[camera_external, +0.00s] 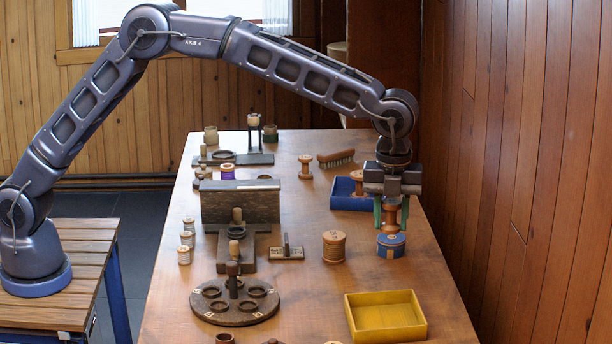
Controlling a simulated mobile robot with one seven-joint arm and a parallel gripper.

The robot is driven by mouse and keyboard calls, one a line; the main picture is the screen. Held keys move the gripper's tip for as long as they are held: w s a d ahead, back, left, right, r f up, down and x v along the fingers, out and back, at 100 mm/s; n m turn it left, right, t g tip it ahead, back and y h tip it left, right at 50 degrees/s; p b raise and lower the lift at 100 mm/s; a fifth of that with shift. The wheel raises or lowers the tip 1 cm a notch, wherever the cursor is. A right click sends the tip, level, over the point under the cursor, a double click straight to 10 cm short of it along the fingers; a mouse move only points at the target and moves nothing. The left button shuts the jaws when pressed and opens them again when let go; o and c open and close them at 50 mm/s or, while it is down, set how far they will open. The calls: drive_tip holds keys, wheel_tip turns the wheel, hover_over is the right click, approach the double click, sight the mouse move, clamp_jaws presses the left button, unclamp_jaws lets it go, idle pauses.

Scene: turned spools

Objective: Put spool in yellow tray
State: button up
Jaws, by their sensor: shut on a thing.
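My gripper (391,217) points down over the right side of the table, its green fingers shut on a turned wooden spool (391,222). The spool is upright, directly above a round blue tin (391,247). I cannot tell whether its bottom touches the tin or hangs just over it. The fingers hide part of the spool's sides. The yellow tray (420,330) lies nearer the camera at the front right, and it looks empty.
A large wooden spool (334,247) stands left of the tin. A blue tray (343,203) holding a spool is behind. A round ringed stand (235,315) and a dark wooden block (240,206) take the left. Between tin and yellow tray the table is clear.

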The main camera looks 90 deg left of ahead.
sight(385, 323)
drive_tip(key=d+f, duration=0.1)
drive_tip(key=f, duration=1.2)
drive_tip(key=d+f, duration=0.1)
drive_tip(key=f, duration=0.6)
drive_tip(key=shift+s+d, duration=0.15)
drive_tip(key=shift+d, duration=0.2)
drive_tip(key=o, duration=0.9)
drive_tip(key=shift+o, duration=0.4)
